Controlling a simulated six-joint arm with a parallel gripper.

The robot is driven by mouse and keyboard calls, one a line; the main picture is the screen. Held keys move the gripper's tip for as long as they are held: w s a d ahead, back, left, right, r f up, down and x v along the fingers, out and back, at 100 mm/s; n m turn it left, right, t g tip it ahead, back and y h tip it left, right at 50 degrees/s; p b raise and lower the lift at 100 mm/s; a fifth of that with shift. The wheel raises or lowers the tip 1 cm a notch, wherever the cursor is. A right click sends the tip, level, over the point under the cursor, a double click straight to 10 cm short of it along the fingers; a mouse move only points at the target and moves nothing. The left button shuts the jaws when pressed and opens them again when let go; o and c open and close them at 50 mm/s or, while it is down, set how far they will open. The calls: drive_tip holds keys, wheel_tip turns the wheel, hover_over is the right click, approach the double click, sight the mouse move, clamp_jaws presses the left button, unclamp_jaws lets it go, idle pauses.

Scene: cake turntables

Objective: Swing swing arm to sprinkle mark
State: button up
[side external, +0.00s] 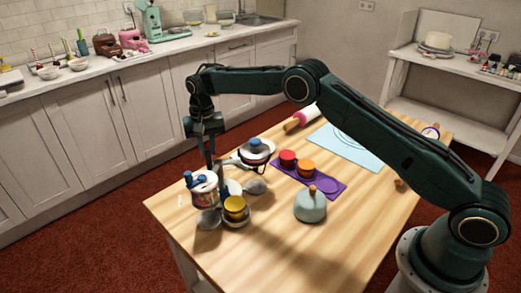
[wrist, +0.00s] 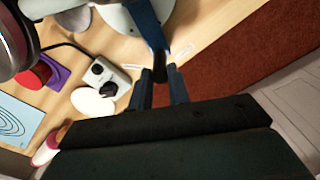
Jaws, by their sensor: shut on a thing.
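My gripper (side external: 211,163) points down at the left end of the table, beside the group of cake stands. In the wrist view my gripper (wrist: 161,78) has its fingers close around the end of a blue bar (wrist: 150,28), which looks like the swing arm. The bar runs up out of the picture over a pale round plate. Small white marks (wrist: 183,54) lie on the wood just right of the bar's end, near the table edge. Which of them is the sprinkle mark, I cannot tell. In the side view the fingers largely hide the bar.
A patterned tin (side external: 204,190) with blue parts and a yellow cup (side external: 235,207) stand close to my gripper. A dark-rimmed dish (side external: 256,151) with a blue knob is behind. A purple tray (side external: 325,186) holds red and orange cups. A pale bell-shaped thing (side external: 310,206) stands in front.

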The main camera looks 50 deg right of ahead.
drive_tip(key=shift+d+r, duration=0.1)
drive_tip(key=shift+d, duration=0.05)
drive_tip(key=shift+s+d, duration=0.3)
drive_tip(key=shift+d, duration=0.3)
drive_tip(key=shift+s+d, duration=0.3)
drive_tip(key=shift+d, duration=0.25)
drive_tip(key=shift+s, duration=0.1)
drive_tip(key=shift+s+d, duration=1.2)
drive_tip(key=o, duration=0.8)
